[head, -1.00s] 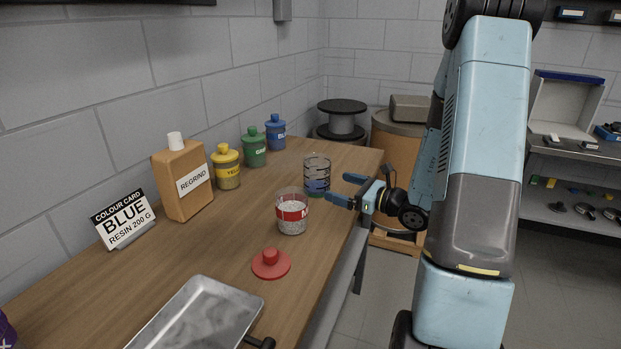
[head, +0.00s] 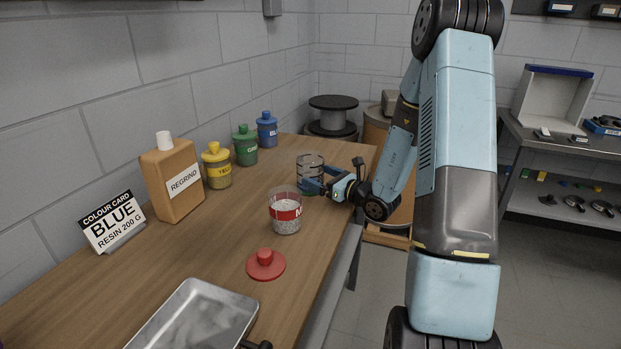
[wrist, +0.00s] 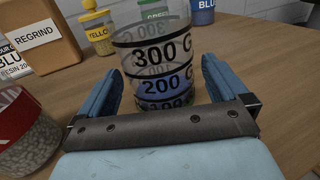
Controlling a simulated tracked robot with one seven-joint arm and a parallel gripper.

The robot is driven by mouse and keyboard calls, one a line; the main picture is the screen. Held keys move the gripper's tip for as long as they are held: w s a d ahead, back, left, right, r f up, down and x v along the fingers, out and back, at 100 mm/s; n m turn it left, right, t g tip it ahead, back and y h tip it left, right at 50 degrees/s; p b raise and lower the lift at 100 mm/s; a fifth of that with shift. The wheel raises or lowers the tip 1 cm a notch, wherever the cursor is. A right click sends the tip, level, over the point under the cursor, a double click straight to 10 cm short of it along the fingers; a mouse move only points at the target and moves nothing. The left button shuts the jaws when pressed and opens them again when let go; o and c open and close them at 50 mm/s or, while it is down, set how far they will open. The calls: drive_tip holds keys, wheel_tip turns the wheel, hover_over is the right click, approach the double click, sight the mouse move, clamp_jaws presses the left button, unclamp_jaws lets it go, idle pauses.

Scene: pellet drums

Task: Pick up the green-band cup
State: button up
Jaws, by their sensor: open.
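A clear cup (head: 311,160) with dark bands stands upright near the far right edge of the bench. A faint green tint shows low on it in the head view; no full green band is clear. In the wrist view the clear cup (wrist: 152,45) shows black bands, "300 G" and "200 G" marks, and blue low down. My gripper (head: 314,187) is open at the cup's near side. In the wrist view my gripper (wrist: 162,72) has one finger on each side of the cup; contact is not visible. The cup's base is hidden behind my gripper.
A red-band cup (head: 285,212) of pale pellets stands close in front. A red lid (head: 265,264) and metal tray (head: 197,318) lie nearer. Yellow (head: 217,168), green (head: 245,148) and blue (head: 267,130) jars, a regrind bottle (head: 172,181) and a blue card (head: 112,222) line the wall.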

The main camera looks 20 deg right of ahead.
drive_tip(key=shift+x, duration=2.55)
drive_tip(key=shift+a+f, duration=0.1)
drive_tip(key=shift+a, duration=0.05)
drive_tip(key=shift+c, duration=0.5)
drive_tip(key=c, duration=0.7)
